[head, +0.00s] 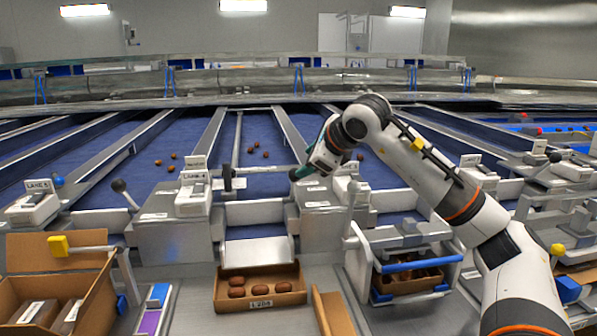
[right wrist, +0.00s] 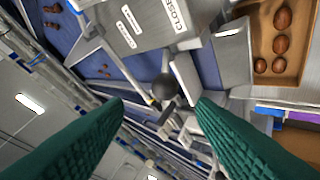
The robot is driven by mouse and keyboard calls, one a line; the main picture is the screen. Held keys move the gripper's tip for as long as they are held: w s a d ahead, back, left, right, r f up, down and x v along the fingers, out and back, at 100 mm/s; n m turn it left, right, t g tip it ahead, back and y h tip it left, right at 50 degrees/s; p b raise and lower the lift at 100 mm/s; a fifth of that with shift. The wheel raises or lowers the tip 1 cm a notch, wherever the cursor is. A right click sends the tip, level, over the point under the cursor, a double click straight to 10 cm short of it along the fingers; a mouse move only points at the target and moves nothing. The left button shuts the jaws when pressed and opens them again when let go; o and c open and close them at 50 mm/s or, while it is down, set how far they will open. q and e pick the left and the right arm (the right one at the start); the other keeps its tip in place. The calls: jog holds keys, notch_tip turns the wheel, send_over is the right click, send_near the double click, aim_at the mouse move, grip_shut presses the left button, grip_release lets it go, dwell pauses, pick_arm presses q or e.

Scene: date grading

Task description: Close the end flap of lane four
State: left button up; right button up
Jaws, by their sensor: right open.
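Lane four's unit seems to be the one in the middle of the head view, with a grey housing (head: 193,200) whose small label is hard to read. A black-ended lever (head: 228,179) stands beside it at the lane's end, above a pale end plate (head: 253,213) that may be the flap. My right gripper (head: 297,174) is to the right of this lever, apart from it and pointing left. In the right wrist view its green fingers (right wrist: 160,105) are spread and empty, with a black ball knob (right wrist: 165,87) beyond, between them. My left gripper is not in view.
A carton of dates (head: 262,288) stands below the chute. A housing marked CLOSE (right wrist: 160,20) is near my right gripper. Another open carton (head: 60,275) stands at the left, and a blue-handled frame (head: 418,264) at the right. Loose dates lie on the blue lanes.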

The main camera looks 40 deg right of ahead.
jog(key=v, duration=0.2)
jog(key=shift+s+r, duration=0.2)
jog(key=shift+f, duration=0.1)
dwell(0.4)
